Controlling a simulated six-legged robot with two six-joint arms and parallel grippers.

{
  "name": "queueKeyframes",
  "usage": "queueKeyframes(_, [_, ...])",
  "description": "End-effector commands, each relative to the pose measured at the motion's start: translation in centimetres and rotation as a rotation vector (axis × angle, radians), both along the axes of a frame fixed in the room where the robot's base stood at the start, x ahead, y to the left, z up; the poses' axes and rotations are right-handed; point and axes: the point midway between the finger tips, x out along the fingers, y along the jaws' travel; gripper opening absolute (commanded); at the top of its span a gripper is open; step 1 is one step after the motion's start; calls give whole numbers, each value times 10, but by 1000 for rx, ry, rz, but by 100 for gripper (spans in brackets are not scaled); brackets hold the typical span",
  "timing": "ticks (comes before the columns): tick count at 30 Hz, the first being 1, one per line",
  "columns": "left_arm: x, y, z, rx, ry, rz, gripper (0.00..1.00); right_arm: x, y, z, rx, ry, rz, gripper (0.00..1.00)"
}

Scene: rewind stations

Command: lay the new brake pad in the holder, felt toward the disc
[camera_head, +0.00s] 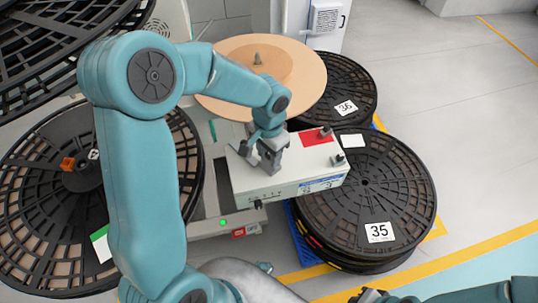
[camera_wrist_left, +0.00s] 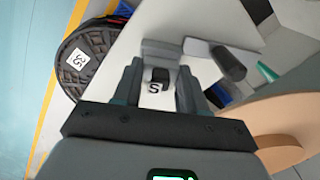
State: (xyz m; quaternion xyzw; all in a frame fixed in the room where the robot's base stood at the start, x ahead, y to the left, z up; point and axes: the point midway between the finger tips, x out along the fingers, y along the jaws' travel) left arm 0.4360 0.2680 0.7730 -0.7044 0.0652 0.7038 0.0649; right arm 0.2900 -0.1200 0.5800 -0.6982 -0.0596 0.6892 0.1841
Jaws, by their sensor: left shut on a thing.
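My left gripper (camera_head: 268,156) is over the top of a white box-shaped unit (camera_head: 243,177), pointing down. In the left wrist view, it (camera_wrist_left: 160,88) is shut on a small dark block with a white tag marked S, which I take for the brake pad (camera_wrist_left: 160,74). A light grey bracket (camera_wrist_left: 160,48), perhaps the holder, is just beyond the block. I cannot tell whether they touch. The felt face is not clear. A tan disc (camera_head: 225,58) is behind the unit.
The unit carries a red patch (camera_head: 317,139) and dark knobs (camera_head: 340,159). Black reels marked 35 (camera_head: 405,195) and 36 (camera_head: 360,90) stand to the right. A large black reel (camera_head: 40,200) stands at left. The floor at far right is clear.

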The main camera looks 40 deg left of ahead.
Motion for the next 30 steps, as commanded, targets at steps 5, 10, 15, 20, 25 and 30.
queueKeyframes(5, [0, 0, -9, -1, -1, 0, 6, 0, 0, -1, 0, 0, 0, 0])
queueKeyframes(10, [0, 0, -9, 0, -1, 0, 6, 0, 0, -2, 0, 0, 0, 0])
queueKeyframes(15, [0, 0, -15, 0, -1, 0, 6, 0, 0, -8, 0, 0, 0, 0])
queueKeyframes(20, [0, 0, -19, 0, -1, 0, 45, 0, 0, -11, 0, 0, 0, 0])
queueKeyframes(25, [0, 0, -17, 0, -1, 0, 67, 0, 0, -10, 0, 0, 0, 0])
queueKeyframes(30, [0, 0, -17, 0, -1, 0, 67, 0, 0, -9, 0, 0, 0, 0])
